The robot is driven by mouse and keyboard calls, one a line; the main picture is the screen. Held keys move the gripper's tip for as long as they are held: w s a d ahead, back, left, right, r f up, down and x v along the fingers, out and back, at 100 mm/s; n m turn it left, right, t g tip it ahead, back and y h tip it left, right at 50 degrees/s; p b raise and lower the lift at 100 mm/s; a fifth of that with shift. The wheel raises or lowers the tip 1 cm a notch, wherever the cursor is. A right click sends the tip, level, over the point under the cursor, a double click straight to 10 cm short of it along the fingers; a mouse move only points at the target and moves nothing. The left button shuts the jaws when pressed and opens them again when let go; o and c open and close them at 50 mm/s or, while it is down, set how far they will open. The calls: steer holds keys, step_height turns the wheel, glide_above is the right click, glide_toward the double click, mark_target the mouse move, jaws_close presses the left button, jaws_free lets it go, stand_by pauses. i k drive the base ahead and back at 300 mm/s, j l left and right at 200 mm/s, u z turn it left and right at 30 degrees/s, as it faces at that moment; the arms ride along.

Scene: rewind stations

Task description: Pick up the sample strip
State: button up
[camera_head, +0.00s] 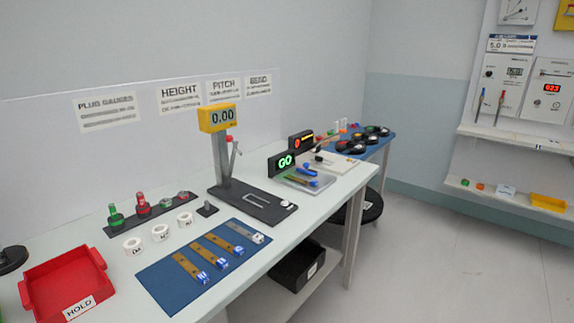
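Several short strips lie side by side on a blue mat (163,291) at the front of the white workbench. Three are brown: a left strip (184,263), a middle strip (205,249) and a right strip (222,242), each with a blue-and-white tagged block at its near end. A grey strip (243,230) with a pale block lies at the mat's far right. I cannot tell which one is the sample strip; the block labels are too small to read. My gripper is not in view.
A height gauge (222,155) reading 0.00 stands behind the mat. A red HOLD tray (68,284) is at the left. Several white rings and a plug gauge rack (127,226) stand behind. A lit GO display (281,163) is further right. Open floor (455,270) lies right of the bench.

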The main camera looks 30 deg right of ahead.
mark_target(313, 183)
steer(key=i+l+u, duration=0.15)
steer(key=i, duration=0.35)
steer(key=i+l+u, duration=0.3)
steer(key=l, duration=0.25)
steer(key=i+l+u, duration=0.15)
steer(key=l, duration=0.15)
steer(key=i+l+u, duration=0.15)
steer(key=l, duration=0.2)
steer(key=k+l+u, duration=0.45)
steer(key=k+l+z, duration=0.1)
steer(key=k+l, duration=0.05)
steer(key=l, duration=0.1)
